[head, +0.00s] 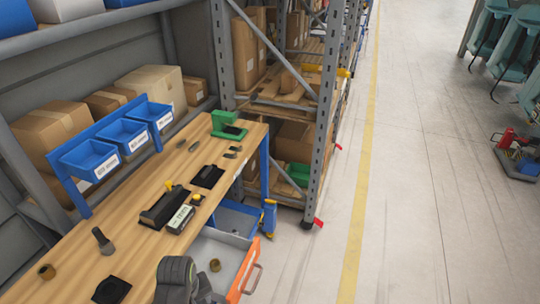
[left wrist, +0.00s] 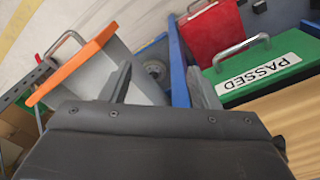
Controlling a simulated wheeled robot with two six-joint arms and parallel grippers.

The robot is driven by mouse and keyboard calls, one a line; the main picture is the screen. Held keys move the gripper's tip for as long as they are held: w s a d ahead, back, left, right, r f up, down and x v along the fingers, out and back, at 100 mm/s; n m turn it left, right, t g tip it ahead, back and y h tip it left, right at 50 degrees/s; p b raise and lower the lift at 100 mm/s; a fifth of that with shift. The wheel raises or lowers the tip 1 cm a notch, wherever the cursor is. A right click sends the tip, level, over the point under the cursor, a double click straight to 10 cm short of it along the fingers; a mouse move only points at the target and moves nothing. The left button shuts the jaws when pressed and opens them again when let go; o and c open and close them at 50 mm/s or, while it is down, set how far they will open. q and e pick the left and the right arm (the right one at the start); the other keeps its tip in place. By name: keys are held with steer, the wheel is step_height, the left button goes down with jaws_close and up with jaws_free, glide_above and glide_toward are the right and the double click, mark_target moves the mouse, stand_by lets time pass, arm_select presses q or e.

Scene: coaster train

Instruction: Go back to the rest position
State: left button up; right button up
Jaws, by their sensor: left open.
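My left gripper (left wrist: 162,92) is open in the left wrist view, with its two grey fingers apart and nothing held between them. In the head view my left gripper (head: 205,291) is partly seen at the bottom, beside the workbench's front edge and over the open orange-fronted drawer (head: 240,272). A small round brass-coloured part (head: 215,265) lies in that drawer. A round part (left wrist: 154,68) also shows beyond the fingers in the left wrist view. My right gripper is in neither view.
The wooden workbench (head: 125,240) holds several dark parts, a small labelled device (head: 181,219) and a green fixture (head: 228,125). Blue bins (head: 90,160) stand along its back. A green drawer marked PASSED (left wrist: 265,70) and a red one (left wrist: 212,32) are close by. Open floor (head: 400,200) lies right.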

arm_select(q)
steer(key=s+a+r+m+t+y, duration=0.1)
steer(key=s+a+r+m+t, duration=0.25)
steer(key=s, duration=0.65)
steer(key=s+a+r+m+g+y, duration=0.1)
steer(key=s+a+r+m, duration=0.2)
steer(key=s+a+r, duration=0.5)
step_height(320, 180, down, 33)
steer(key=s+b, duration=0.2)
steer(key=b, duration=0.2)
steer(key=s+f+g+h+b, duration=0.1)
steer(key=s+f+g+b, duration=0.1)
steer(key=s+f, duration=1.2)
step_height(320, 180, down, 4)
steer(key=shift+s+d+f+n+b, duration=0.1)
steer(key=shift+s+d+n+b, duration=0.1)
steer(key=shift+d+n+b, duration=0.25)
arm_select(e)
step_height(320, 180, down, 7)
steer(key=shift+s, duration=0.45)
arm_select(q)
steer(key=shift+a, duration=0.1)
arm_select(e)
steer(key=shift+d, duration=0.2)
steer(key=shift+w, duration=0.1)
